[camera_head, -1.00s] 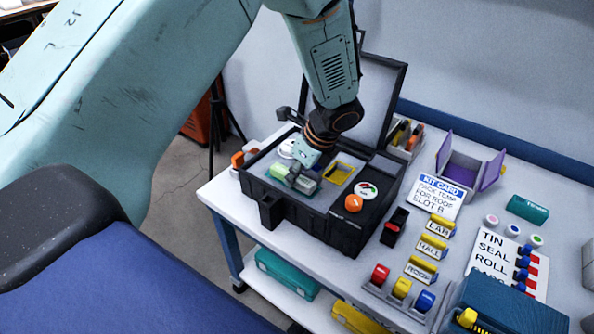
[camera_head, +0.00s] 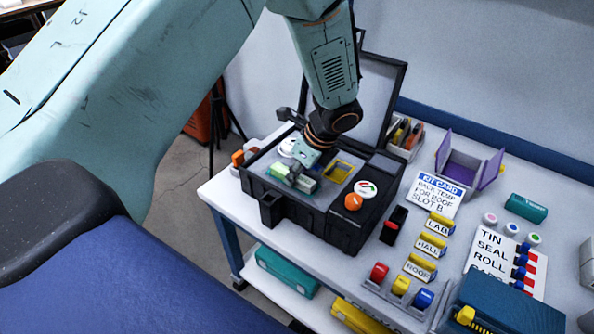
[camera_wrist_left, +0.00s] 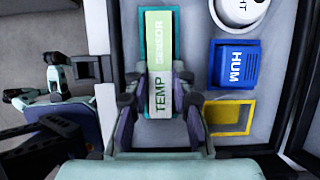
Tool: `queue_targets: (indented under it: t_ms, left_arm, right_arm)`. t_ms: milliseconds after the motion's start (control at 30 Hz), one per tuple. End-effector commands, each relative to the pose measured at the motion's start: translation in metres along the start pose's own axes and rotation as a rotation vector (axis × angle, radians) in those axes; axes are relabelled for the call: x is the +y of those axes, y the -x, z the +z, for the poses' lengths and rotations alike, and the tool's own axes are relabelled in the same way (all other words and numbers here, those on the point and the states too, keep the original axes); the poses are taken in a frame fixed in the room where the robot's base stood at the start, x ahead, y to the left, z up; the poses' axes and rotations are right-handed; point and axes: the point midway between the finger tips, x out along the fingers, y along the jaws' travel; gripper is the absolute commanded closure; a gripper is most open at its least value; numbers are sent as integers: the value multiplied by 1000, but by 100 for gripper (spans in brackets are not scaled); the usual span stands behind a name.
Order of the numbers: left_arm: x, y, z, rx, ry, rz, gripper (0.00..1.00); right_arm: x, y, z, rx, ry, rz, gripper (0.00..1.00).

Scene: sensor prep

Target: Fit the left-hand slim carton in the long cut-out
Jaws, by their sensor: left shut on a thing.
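My left gripper (camera_head: 294,178) is shut on a slim carton (camera_head: 305,184) inside the open black case (camera_head: 318,226). In the left wrist view the carton (camera_wrist_left: 159,55) has a pale green part lettered SENSOR and a whitish part lettered TEMP. The left gripper's fingers (camera_wrist_left: 158,95) close on it from both sides. The long teal-lined cut-out (camera_wrist_left: 144,50) shows as a narrow rim around the carton, which lies lengthwise along it. I cannot tell how deep the carton sits. My right gripper is in neither view.
A yellow-lined cut-out (camera_head: 338,171) is empty beside the carton. A blue HUM block (camera_wrist_left: 235,64) sits in the case. A round gauge (camera_head: 365,189) and an orange knob (camera_head: 353,201) are to the right. The case lid (camera_head: 381,90) stands open behind.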

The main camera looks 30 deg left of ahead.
Motion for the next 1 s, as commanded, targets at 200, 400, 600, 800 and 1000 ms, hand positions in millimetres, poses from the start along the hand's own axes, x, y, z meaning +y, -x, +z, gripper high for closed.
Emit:
queue_targets:
  t_ms: [200,400,600,800,1000]
  left_arm:
    - [1,-1,-1,1,0,2,66]
    - [1,-2,-1,1,-1,3,50]
    - [1,-1,-1,1,-1,3,50]
    - [1,-1,-1,1,-1,2,38]
    - [1,-1,0,1,-1,2,38]
  right_arm:
    - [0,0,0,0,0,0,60]
    - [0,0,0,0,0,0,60]
    - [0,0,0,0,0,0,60]
    - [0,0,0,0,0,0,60]
    - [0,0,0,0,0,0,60]
